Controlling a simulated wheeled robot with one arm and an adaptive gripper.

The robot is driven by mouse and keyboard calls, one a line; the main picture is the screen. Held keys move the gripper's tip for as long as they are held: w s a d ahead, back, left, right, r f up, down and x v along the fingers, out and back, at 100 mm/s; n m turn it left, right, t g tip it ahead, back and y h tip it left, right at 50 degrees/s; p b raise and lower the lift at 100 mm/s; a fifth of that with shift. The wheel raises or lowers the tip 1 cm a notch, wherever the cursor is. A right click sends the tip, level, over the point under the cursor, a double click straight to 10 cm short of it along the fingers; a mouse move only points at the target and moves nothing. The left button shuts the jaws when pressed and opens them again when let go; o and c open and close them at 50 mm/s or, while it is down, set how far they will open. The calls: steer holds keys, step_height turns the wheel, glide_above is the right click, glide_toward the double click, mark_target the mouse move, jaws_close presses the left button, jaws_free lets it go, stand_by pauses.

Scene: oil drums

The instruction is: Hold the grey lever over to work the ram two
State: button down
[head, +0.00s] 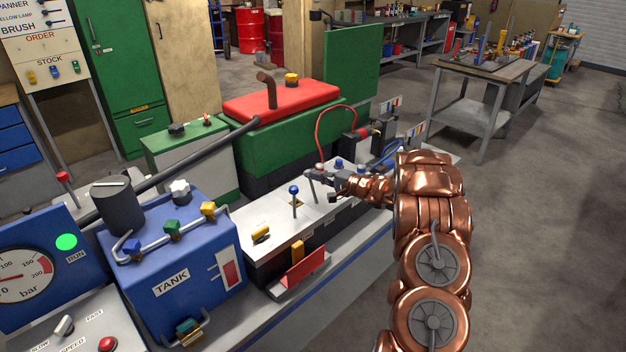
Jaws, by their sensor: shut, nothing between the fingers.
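My gripper (334,186) is at the end of my copper-coloured arm, over the far part of the white-topped valve block. It is shut, with nothing seen between its fingers. A thin grey lever (313,190) stands right beside its fingertips, on their left, leaning a little; its top is close to the gripper, and I cannot tell whether they touch. A lever with a blue knob (294,190) stands upright nearer to me, clear of the gripper. The ram is not clearly made out.
A blue tank (175,275) with coloured taps and a pressure gauge (22,278) stand at the left. A green engine with a red top (280,101) is behind the valve block. A red hose (319,130) arches behind the gripper. The floor at the right (550,220) is clear.

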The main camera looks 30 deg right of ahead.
steer(key=v, duration=1.4)
steer(key=shift+r, duration=0.4)
